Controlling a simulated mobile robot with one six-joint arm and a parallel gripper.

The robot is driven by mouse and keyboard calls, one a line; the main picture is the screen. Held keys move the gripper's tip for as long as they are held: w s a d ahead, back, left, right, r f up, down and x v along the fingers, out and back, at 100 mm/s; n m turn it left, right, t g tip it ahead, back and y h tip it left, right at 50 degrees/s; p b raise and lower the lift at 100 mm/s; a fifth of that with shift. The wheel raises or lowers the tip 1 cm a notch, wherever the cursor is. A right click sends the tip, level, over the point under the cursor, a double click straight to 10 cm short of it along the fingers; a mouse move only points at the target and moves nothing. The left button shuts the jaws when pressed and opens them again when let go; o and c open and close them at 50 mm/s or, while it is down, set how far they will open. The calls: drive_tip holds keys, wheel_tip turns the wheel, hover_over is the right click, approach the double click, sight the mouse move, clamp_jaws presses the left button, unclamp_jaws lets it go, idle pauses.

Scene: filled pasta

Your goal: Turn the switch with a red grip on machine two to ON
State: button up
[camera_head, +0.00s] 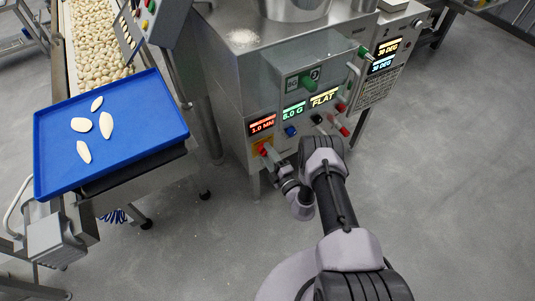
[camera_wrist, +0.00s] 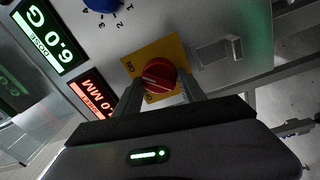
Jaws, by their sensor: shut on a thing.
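The red switch grip (camera_wrist: 157,73) sits on a square yellow plate (camera_wrist: 172,47) on the machine's front panel. The plate bears lettering beside the grip; one label looks like ON, and another is partly covered. My gripper (camera_wrist: 160,85) has one finger on each side of the red grip and is shut on it. In the head view my gripper (camera_head: 275,158) reaches the lower left of the panel, at the red grip (camera_head: 263,150). The way the grip points is hard to tell.
Lit displays (camera_head: 293,110) read about 1.0 MM, 6.0 G and FLAT. A blue knob (camera_wrist: 102,4) and other controls are nearby. A blue tray (camera_head: 60,180) with several pasta pieces stands at the left beside a conveyor. The floor at the right is clear.

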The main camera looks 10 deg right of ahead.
drive_tip(key=o, duration=1.4)
drive_tip(key=shift+c, duration=0.2)
drive_tip(key=p+v, duration=0.6)
drive_tip(key=v, duration=1.1)
drive_tip(key=shift+s, duration=0.25)
